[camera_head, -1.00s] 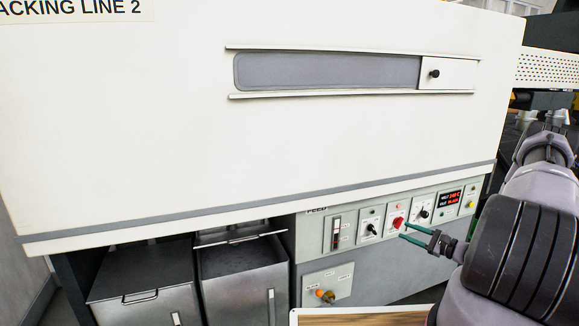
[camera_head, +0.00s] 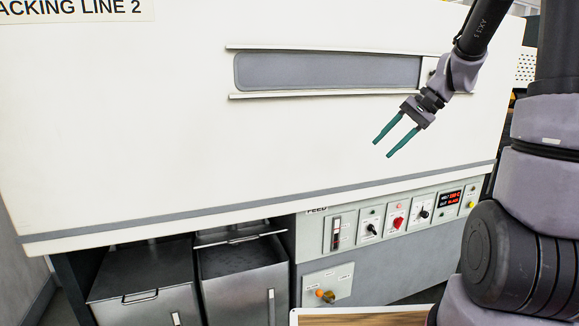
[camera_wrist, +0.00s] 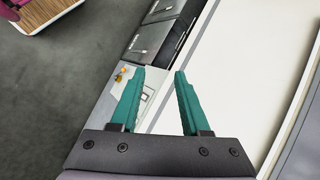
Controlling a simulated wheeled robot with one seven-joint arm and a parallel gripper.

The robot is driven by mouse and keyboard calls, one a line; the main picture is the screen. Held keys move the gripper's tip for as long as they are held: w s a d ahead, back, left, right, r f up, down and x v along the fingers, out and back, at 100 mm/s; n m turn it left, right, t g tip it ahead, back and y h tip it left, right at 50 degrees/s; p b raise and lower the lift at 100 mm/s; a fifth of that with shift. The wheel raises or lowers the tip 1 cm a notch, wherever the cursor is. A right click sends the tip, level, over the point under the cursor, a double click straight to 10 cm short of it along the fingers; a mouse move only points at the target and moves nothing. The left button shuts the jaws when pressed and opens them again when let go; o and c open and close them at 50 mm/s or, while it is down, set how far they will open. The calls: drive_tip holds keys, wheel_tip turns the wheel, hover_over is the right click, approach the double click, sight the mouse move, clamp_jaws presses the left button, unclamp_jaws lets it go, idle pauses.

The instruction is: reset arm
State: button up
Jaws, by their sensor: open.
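My gripper (camera_head: 396,143) is open and empty. Its two teal fingers point down and to the left, in front of the white machine cover (camera_head: 150,110) and above the control panel. In the wrist view my gripper (camera_wrist: 160,80) shows both fingers apart with nothing between them. My arm rises at the right of the head view and bends over toward the gripper.
The control panel (camera_head: 375,250) has knobs, a red switch (camera_head: 398,223) and a lit display (camera_head: 449,198). Two metal bins (camera_head: 145,285) (camera_head: 240,275) stand below the cover. A wooden-topped surface (camera_head: 360,317) is at the bottom edge. Grey floor (camera_wrist: 50,100) shows in the wrist view.

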drive_tip(key=s+r+n+t+h, duration=0.1)
drive_tip(key=s+r+t+h, duration=0.1)
drive_tip(key=s+r, duration=0.3)
drive_tip(key=s+r+n+t+h, duration=0.1)
drive_tip(key=s+r+t+h, duration=0.2)
drive_tip(key=s, duration=0.9)
wheel_tip(320, 180, up, 3)
drive_tip(key=shift+a+r+n, duration=0.2)
drive_tip(key=shift+a+n, duration=0.05)
drive_tip(key=shift+n, duration=0.15)
